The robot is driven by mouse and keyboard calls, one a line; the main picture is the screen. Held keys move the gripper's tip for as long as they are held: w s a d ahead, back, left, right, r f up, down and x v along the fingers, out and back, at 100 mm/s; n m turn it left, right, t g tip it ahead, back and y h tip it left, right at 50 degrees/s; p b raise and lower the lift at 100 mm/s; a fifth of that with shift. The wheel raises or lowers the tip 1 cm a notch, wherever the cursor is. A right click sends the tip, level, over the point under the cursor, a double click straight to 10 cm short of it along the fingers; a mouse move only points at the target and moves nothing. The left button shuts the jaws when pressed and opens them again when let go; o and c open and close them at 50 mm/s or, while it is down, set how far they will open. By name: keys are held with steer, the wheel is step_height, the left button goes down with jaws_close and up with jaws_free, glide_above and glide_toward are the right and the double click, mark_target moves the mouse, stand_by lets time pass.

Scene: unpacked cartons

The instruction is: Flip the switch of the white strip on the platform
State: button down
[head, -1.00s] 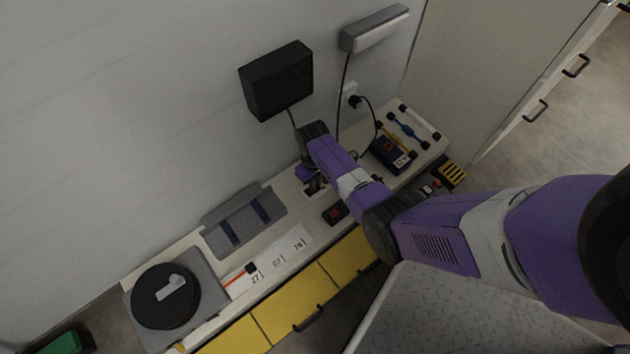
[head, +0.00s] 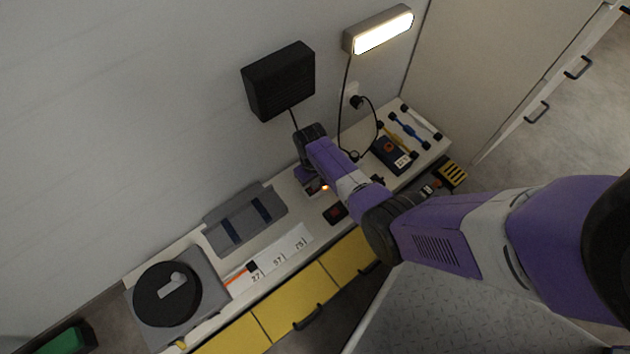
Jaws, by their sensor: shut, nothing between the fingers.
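The white strip (head: 313,190) lies on the pale bench-like platform (head: 296,210), in the middle of its length, and is mostly hidden by my gripper. A small orange glow, apparently its switch (head: 325,187), shows at its right end. My gripper (head: 316,184) points down at the strip, with its fingers very close to the glow. The fingers are shut with nothing between them; contact cannot be made out. The wall lamp (head: 383,33) above the platform is lit.
A black panel (head: 279,82) hangs on the wall, and cables run down to the platform. A grey tray (head: 272,200) and black dial (head: 155,305) are left. Yellow drawers (head: 290,302) lie below.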

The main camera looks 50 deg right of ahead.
mark_target(311, 189)
step_height(311, 189, up, 14)
steer(key=p, duration=1)
steer(key=a+h+b, duration=0.1)
steer(key=a+b, duration=0.1)
steer(key=b, duration=0.3)
steer(key=shift+w+r, duration=0.1)
